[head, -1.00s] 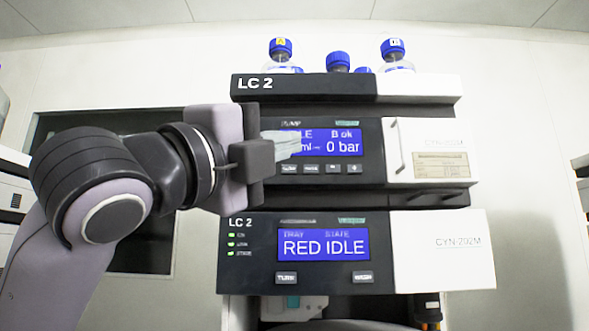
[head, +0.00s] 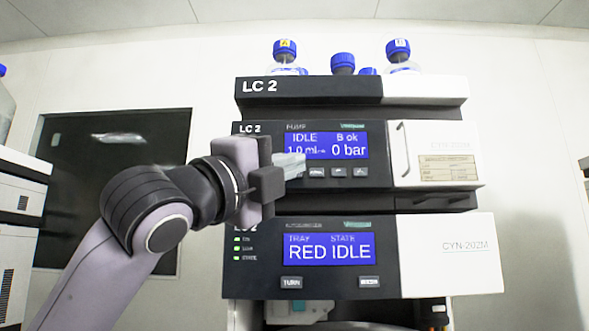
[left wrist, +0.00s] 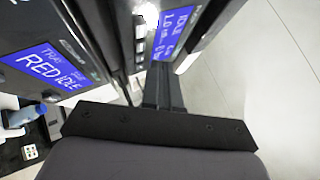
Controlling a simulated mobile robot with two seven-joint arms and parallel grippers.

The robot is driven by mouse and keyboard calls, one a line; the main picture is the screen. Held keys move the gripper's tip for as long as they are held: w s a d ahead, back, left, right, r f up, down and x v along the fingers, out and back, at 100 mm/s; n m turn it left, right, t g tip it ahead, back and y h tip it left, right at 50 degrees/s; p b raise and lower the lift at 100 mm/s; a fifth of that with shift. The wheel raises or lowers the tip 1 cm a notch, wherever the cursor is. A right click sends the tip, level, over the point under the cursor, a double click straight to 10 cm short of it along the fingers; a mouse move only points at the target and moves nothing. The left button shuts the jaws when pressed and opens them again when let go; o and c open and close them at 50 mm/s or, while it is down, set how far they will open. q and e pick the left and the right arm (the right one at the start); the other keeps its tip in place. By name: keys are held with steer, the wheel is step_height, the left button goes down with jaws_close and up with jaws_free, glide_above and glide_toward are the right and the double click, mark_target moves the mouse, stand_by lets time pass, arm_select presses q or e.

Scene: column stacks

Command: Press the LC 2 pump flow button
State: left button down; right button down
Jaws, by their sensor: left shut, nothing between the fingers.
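The LC 2 pump module has a blue screen (head: 337,146) reading IDLE, B ok and 0 bar. A row of small grey buttons sits below it; three show, such as the one nearest the fingers (head: 316,172). The leftmost button spot, where the flow button would be, is hidden behind my fingertips. My left gripper (head: 293,166) is shut and empty, its tips in front of the screen's lower left corner. Whether they touch the panel I cannot tell. In the left wrist view the fingers (left wrist: 162,85) point towards the pump screen (left wrist: 175,30). My right gripper is not in view.
Below is the autosampler module with a screen (head: 329,248) reading RED IDLE and TURN (head: 291,282) and a second button (head: 369,282). A door handle (head: 404,150) sticks out right of the pump screen. Blue-capped bottles (head: 343,63) stand on top.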

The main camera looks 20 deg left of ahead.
arm_select(q)
steer(key=shift+w+a+p, duration=0.15)
steer(key=shift+w+p, duration=0.05)
steer(key=shift+w, duration=0.35)
steer(key=shift+w+a+p, duration=0.15)
steer(key=shift+w+p, duration=0.05)
steer(key=shift+w, duration=0.35)
stand_by(1.2)
steer(key=shift+w+a+p, duration=0.15)
steer(key=shift+w+p, duration=0.25)
steer(key=shift+w+a+p, duration=0.1)
steer(key=shift+w+p, duration=0.25)
steer(key=shift+w, duration=0.05)
stand_by(0.6)
steer(key=shift+s, duration=0.15)
steer(key=shift+s+d, duration=0.25)
steer(key=shift+s, duration=0.4)
